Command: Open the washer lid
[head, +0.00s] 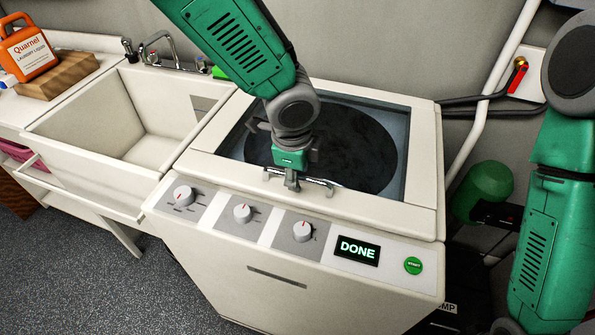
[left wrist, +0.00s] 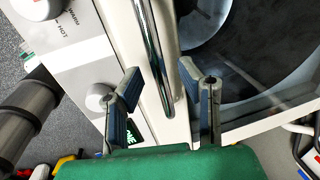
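The white washer (head: 330,278) stands in the middle of the head view. Its closed lid has a dark round window (head: 365,150) and a chrome handle bar (head: 322,183) along the front edge. My left gripper (head: 292,184) is over that bar. In the left wrist view, my left gripper (left wrist: 166,98) is open, with one finger on each side of the chrome handle (left wrist: 153,48). The bar lies between the fingers, near its end; I cannot tell whether they touch it. My right arm is at the right edge, but I cannot make out its gripper.
A white sink (head: 90,115) stands left of the washer, with an orange detergent jug (head: 27,52) on a wooden block (head: 60,76) beyond. The washer's front panel has knobs (head: 242,213), a "DONE" display (head: 357,250) and a green start button (head: 413,265). Pipes (head: 487,105) run at the right.

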